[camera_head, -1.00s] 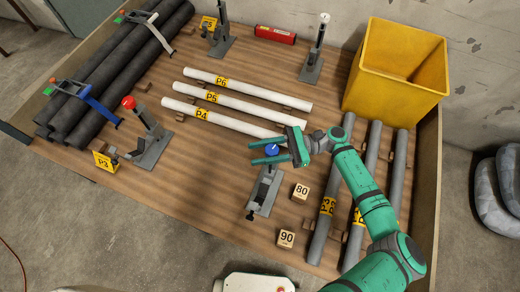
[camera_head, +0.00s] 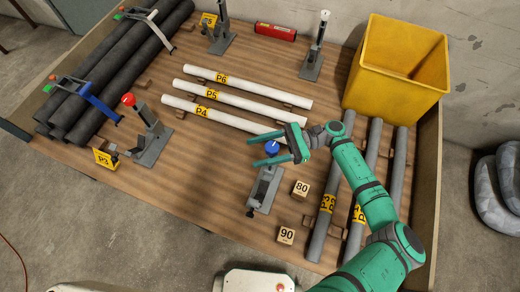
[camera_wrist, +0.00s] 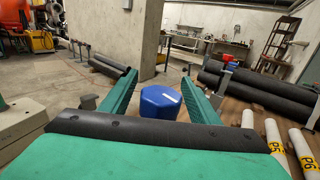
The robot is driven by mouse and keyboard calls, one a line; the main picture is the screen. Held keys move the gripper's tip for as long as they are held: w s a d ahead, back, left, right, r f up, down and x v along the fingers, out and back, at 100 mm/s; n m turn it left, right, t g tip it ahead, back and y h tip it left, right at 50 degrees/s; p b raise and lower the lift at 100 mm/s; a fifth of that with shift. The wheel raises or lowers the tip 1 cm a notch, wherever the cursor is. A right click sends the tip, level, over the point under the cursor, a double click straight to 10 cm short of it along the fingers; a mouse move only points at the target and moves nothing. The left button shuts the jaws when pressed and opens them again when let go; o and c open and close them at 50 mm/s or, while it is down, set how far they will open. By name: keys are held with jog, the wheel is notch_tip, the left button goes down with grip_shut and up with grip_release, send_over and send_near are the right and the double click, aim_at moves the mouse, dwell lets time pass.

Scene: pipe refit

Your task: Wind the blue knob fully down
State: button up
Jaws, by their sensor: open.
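The blue knob (camera_head: 272,147) tops a grey clamp stand (camera_head: 263,189) near the middle of the wooden table. My gripper (camera_head: 260,149) is open, with its green fingers pointing left at about the knob's height. In the wrist view the blue knob (camera_wrist: 159,103) lies between the two open fingers of my gripper (camera_wrist: 154,82), and I see space on both sides of it. The fingers do not appear to touch it. The lower part of the knob and its stand are hidden in the wrist view by the gripper's own body.
White pipes (camera_head: 236,106) lie behind the knob. Grey pipes (camera_head: 328,215) lie to the right, under my arm. Blocks marked 80 (camera_head: 301,190) and 90 (camera_head: 286,236) stand near the clamp. A yellow bin (camera_head: 397,68) stands at the back right.

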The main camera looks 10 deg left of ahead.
jog(key=v, duration=1)
jog(key=shift+w+d, duration=0.2)
jog(key=shift+d, duration=0.15)
